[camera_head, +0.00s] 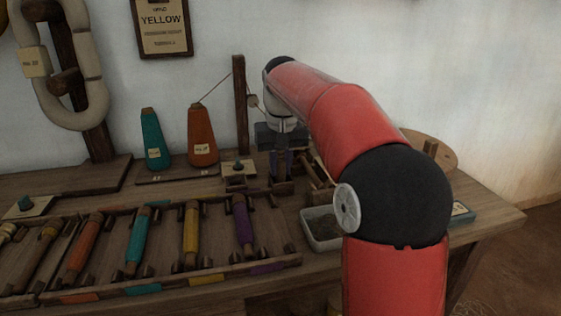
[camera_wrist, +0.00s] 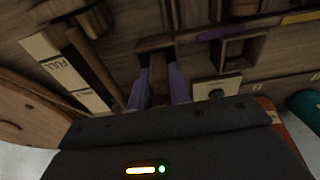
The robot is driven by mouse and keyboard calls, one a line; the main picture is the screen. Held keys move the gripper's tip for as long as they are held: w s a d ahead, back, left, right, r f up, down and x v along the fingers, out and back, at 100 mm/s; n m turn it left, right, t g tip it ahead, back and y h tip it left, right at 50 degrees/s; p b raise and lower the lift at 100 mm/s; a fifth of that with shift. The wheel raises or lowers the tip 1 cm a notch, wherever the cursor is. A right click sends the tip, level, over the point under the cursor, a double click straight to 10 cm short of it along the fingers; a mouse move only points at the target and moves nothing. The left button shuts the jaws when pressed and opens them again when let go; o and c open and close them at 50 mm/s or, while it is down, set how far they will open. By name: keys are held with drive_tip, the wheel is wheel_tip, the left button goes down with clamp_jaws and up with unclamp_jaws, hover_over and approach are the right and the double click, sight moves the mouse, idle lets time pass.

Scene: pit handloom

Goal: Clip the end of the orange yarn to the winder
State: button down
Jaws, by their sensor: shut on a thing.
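The orange yarn cone (camera_head: 201,138) stands upright at the back of the bench. Its thread (camera_head: 216,88) rises to the top of a dark wooden post (camera_head: 240,105). A small pale piece (camera_head: 252,101) shows beside the post; I cannot tell whether it is the yarn end. My gripper (camera_head: 282,168) points down right of the post. Its purple fingers (camera_wrist: 159,88) are shut about a brown wooden piece (camera_wrist: 158,70), low at the bench. Wooden parts (camera_head: 316,178), perhaps the winder, stand just right of the gripper, partly hidden by my arm.
A teal cone (camera_head: 153,140) stands left of the orange one. A rack (camera_head: 170,285) of coloured bobbins fills the front left. A teal-knobbed plate (camera_head: 238,168) lies left of the gripper. A grey tray (camera_head: 318,228) and a round wooden disc (camera_head: 435,150) lie to the right.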

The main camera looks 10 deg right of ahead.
sight(281, 161)
idle(0.3)
drive_tip(key=c, duration=0.9)
unclamp_jaws()
wheel_tip(281, 161, up, 8)
drive_tip(key=p, duration=0.8)
drive_tip(key=shift+r, duration=0.1)
drive_tip(key=s+f+t, duration=0.2)
drive_tip(key=s+f, duration=0.2)
drive_tip(key=s, duration=1)
drive_tip(key=s+f+t, duration=0.2)
drive_tip(key=s+f, duration=0.3)
drive_tip(key=s, duration=1)
